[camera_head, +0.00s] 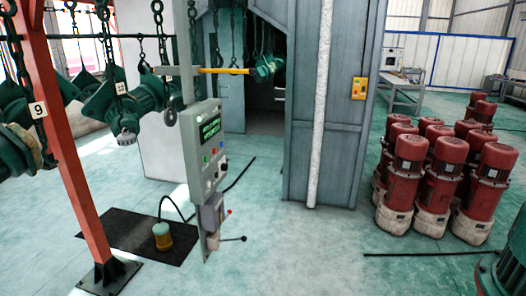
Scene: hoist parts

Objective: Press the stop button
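A grey control panel (207,145) stands upright on a post near the middle of the view. It has a dark display with green text (210,130) and several small round buttons and knobs below it. Which of these is the stop button is too small to tell. A small red knob (229,211) shows beside the grey box under the panel. A yellow box (359,88) with small controls is fixed to the grey cabinet wall on the right. Neither of my grippers is in view.
A red post (70,150) and green hoist parts (125,95) hanging on chains are at the left. Several red motors (405,170) stand at the right. Floor in front is clear.

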